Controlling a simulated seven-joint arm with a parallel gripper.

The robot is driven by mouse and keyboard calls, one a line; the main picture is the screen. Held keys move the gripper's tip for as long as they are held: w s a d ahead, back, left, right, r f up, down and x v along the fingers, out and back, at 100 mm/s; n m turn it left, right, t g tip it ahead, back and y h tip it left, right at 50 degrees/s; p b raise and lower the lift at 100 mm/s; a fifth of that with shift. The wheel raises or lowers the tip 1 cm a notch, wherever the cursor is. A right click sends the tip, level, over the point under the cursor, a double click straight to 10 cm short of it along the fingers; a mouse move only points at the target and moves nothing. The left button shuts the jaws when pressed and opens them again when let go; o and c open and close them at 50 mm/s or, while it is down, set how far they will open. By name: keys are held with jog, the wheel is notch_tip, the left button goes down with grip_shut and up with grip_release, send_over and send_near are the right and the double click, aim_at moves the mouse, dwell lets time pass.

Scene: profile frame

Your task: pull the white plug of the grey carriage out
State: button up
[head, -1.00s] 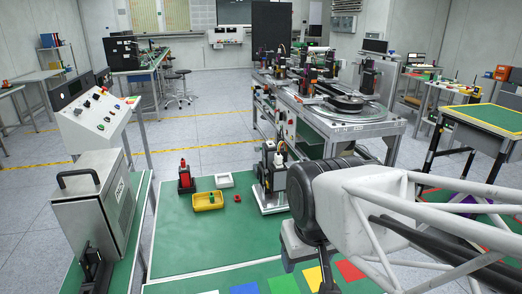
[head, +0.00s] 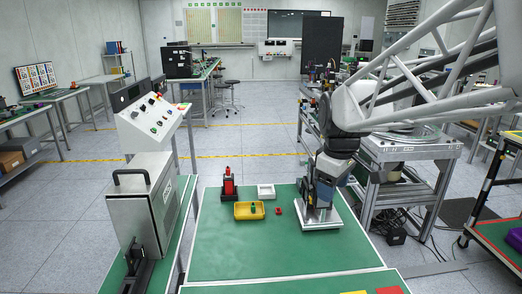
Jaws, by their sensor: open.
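The profile frame (head: 321,222) stands at the right of the green table, on a pale base plate. My gripper (head: 322,186) is at the frame's upper part, reaching down from my arm at the upper right. The gripper is open, but its fingertips are hard to make out against the frame. The white plug and most of the grey carriage are hidden behind my wrist and hand. I cannot tell whether the fingers are around the plug or touch it.
The front of the green table (head: 270,255) is clear. A grey control box (head: 150,205) stands at left.

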jog(key=w+d+f+n, duration=0.1)
jog(key=w+d+n, duration=0.1)
jog(key=w, duration=0.6)
jog(key=w+d+f+n+g, duration=0.1)
jog(key=w+n, duration=0.3)
jog(key=w, duration=0.4)
jog(key=w+d+n, duration=0.3)
jog(key=w, duration=0.4)
jog(key=shift+w+d+f+n, duration=0.25)
jog(key=shift+w+f+n, duration=0.05)
jog(key=shift+w+f, duration=0.1)
jog(key=shift+f, duration=0.15)
jog(key=shift+f, duration=3.8)
jog(key=shift+c, duration=0.2)
jog(key=c, duration=1)
